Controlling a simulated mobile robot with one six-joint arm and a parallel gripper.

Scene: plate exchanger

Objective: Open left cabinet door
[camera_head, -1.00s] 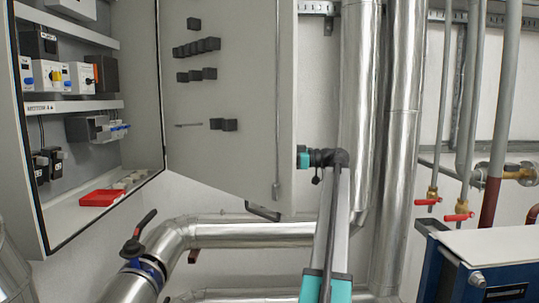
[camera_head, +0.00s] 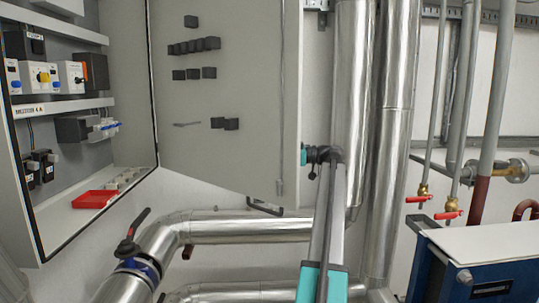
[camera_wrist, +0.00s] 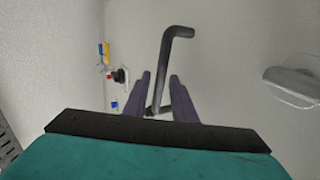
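The grey cabinet (camera_head: 30,205) at the left of the head view stands open. Its grey door (camera_head: 225,85) is swung out to the right, with its inner face showing. In the wrist view, a dark bent handle (camera_wrist: 172,65) stands out from a pale grey surface. My gripper (camera_wrist: 160,76) has its two dark fingers apart, one on each side of the handle's rod. I see no clear contact between fingers and rod. In the head view, my arm's end is at the door's free right edge, and the fingertips are hidden behind the door.
Vertical silver pipes (camera_head: 355,100) stand close behind my arm. A horizontal insulated pipe (camera_head: 240,228) with a black-handled valve (camera_head: 130,245) runs below the door. Blue equipment (camera_head: 440,270) stands at the lower right. A red tray (camera_head: 94,199) lies inside the cabinet.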

